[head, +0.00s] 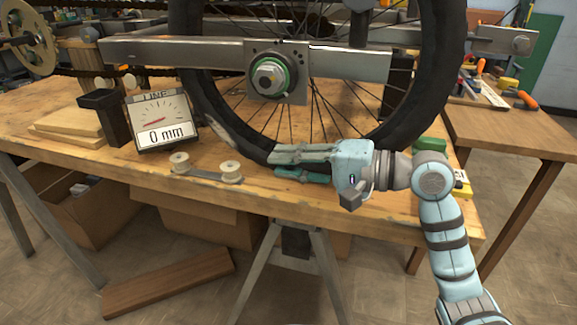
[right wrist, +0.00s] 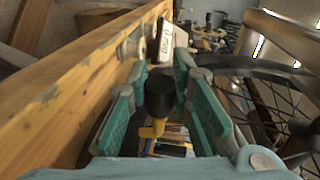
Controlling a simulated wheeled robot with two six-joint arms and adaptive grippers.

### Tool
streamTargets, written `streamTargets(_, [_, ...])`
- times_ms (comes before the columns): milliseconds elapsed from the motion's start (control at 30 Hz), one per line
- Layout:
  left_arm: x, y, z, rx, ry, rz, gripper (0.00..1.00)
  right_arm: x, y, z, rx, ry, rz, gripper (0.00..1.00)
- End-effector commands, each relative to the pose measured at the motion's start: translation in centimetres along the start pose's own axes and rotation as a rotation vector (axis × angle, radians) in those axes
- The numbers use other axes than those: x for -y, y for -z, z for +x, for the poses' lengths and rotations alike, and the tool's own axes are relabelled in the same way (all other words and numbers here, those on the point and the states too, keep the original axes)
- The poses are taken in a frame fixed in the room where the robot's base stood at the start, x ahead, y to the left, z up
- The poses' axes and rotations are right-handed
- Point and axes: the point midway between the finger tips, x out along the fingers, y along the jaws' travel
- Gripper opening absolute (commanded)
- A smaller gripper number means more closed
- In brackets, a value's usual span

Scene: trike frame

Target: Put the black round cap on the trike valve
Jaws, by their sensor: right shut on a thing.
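My right gripper (head: 276,164) reaches in from the right in the head view, low in front of the wheel's tyre (head: 408,120) and above the table's front edge. In the right wrist view, its green-padded fingers stand on either side of a black round cap (right wrist: 160,94), and I take it to be shut on this cap. A yellow piece (right wrist: 150,130) shows just below the cap; I cannot tell whether it belongs to it. The cap is hidden by the fingers in the head view. I cannot make out the trike valve. My left gripper is not in view.
A gauge (head: 161,124) reading 0 mm stands on the workbench (head: 310,208) next to a black holder (head: 103,112). A link with two pale spools (head: 231,172) lies near the front edge. The frame bar (head: 200,50) and axle nut (head: 266,75) are above. Tools lie at right.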

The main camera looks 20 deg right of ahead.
Motion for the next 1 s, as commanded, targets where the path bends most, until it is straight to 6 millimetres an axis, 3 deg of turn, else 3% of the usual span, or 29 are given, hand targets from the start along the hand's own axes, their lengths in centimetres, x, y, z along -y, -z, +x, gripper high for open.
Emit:
streamTargets(200, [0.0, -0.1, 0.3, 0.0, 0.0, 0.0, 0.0, 0.0, 0.5, 0.0, 0.0, 0.0, -0.001, 0.06])
streamTargets(233, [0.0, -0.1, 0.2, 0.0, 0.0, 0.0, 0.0, 0.0, 0.5, 0.0, 0.0, 0.0, -0.001, 0.25])
streamTargets(367, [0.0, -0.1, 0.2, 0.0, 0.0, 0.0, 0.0, 0.0, 0.5, 0.0, 0.0, 0.0, -0.001, 0.43])
streamTargets(700, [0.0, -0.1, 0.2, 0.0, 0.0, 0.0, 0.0, -0.1, 0.6, -0.4, -0.002, -0.001, -0.002, 0.43])
streamTargets(1000, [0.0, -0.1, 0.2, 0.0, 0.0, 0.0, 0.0, -0.2, 0.6, -5.8, -0.003, -0.009, -0.001, 0.43])
